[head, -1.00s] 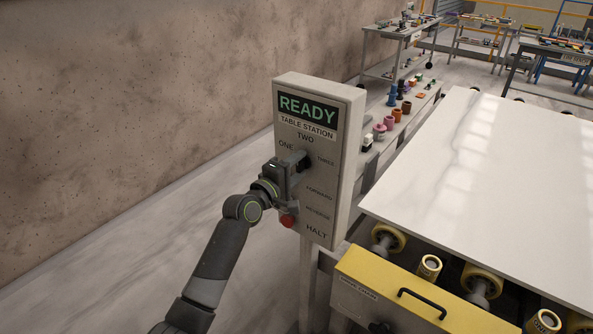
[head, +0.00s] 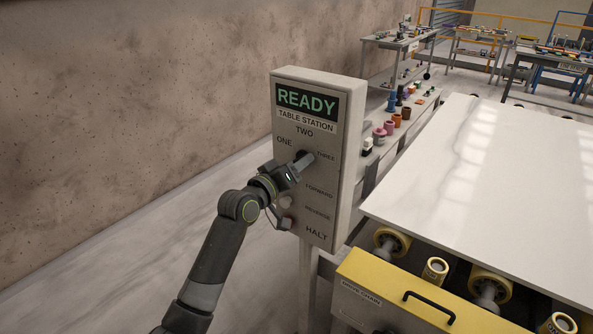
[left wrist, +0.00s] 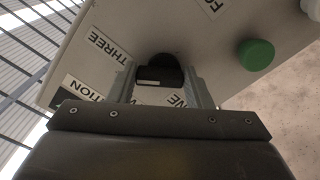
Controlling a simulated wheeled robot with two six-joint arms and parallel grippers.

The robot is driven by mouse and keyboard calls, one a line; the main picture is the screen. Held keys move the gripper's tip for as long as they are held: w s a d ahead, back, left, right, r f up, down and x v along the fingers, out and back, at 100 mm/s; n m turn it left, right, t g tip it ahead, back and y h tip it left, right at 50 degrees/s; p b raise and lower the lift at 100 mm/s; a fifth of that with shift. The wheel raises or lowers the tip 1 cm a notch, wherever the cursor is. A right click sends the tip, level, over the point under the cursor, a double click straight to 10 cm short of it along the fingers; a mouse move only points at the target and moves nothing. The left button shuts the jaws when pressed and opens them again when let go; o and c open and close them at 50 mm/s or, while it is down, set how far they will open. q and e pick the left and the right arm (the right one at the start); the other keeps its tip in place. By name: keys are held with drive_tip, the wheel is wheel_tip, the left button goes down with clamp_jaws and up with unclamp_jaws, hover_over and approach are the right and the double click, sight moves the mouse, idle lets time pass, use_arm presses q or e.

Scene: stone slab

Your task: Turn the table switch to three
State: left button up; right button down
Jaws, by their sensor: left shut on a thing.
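The table station panel (head: 325,105) is a grey upright box with a green READY display (head: 306,99) and the labels ONE, TWO and THREE around its switch. My left gripper (head: 303,162) is at the panel, shut on the switch knob, which it mostly hides in the head view. In the left wrist view the black knob (left wrist: 165,73), with a pale mark, sits between the two fingers. The THREE label (left wrist: 107,47) lies up and left of the knob there. I cannot tell which number the knob points to. My right gripper is not in view.
A green button (left wrist: 256,54) is beside the knob in the left wrist view. FORWARD, REVERSE and HALT labels run down the panel below the switch. A large white slab (head: 490,190) lies on rollers at the right, with a yellow guard (head: 400,300) in front.

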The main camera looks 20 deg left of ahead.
use_arm(q)
drive_tip(key=shift+f+m+b, duration=0.25)
drive_tip(key=shift+m+b, duration=0.15)
drive_tip(key=shift+m, duration=0.4)
drive_tip(key=o, duration=1)
drive_tip(key=shift+r, duration=0.1)
drive_tip(key=shift+s, duration=0.15)
drive_tip(key=b+v, duration=0.1)
drive_tip(key=v, duration=1.6)
drive_tip(key=shift+s+b, duration=0.1)
drive_tip(key=shift+b, duration=0.25)
drive_tip(key=shift+a, duration=0.1)
